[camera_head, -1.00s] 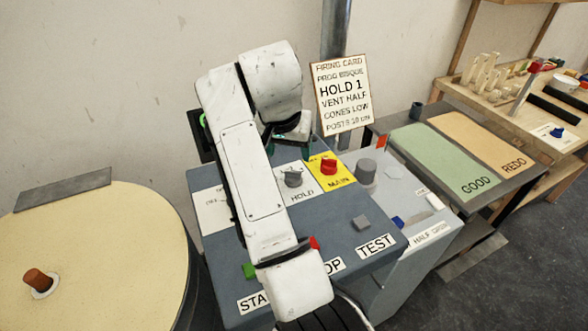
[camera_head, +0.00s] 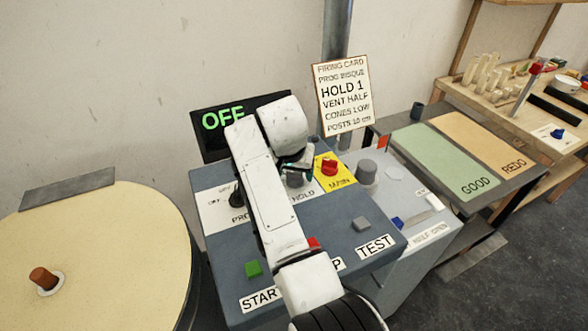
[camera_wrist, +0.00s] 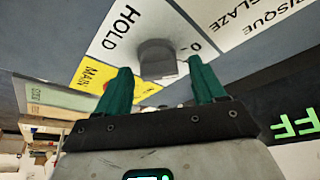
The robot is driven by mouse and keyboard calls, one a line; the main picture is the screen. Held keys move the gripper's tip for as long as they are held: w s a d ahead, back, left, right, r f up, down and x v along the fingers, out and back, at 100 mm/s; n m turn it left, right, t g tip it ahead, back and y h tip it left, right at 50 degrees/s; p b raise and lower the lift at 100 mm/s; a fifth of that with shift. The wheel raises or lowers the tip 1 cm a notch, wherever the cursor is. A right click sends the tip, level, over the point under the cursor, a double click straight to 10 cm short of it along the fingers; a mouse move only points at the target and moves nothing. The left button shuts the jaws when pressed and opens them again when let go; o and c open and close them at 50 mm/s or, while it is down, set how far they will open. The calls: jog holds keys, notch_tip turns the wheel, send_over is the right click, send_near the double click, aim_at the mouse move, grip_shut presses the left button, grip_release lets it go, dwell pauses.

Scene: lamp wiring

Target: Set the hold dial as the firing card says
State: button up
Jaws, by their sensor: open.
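The firing card (camera_head: 342,92) on the post reads "HOLD 1", with other lines for program, vent, cones and posts. The hold dial (camera_wrist: 157,58) is a grey knob on a white plate marked HOLD. In the head view the dial (camera_head: 294,181) is partly hidden by my arm. My gripper (camera_wrist: 160,72) is open, its two green fingers on either side of the dial in the wrist view. I cannot tell whether they touch it. The dial's pointer and most of its scale are hidden; a "0" shows near the right finger.
The yellow plate with the red MAIN switch (camera_head: 329,167) is just right of the dial. The program plate (camera_head: 220,208) is left of it. A display (camera_head: 222,117) reads OFF. The green START button (camera_head: 253,269) and grey TEST button (camera_head: 361,223) sit nearer the front.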

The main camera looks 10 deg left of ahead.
jog(key=c, duration=1.1)
jog(key=shift+o, duration=0.2)
jog(key=m+h+b, duration=0.1)
jog(key=m+b, duration=0.1)
jog(key=m, duration=0.2)
jog(key=shift+a+h, duration=0.1)
jog(key=shift+h, duration=0.2)
jog(key=shift+w+m+g+h+b, duration=0.1)
jog(key=shift+m+g+h+b, duration=0.35)
jog(key=shift+m+b, duration=0.95)
jog(key=shift+r, duration=0.1)
jog(key=o, duration=1.1)
jog(key=shift+c, duration=0.2)
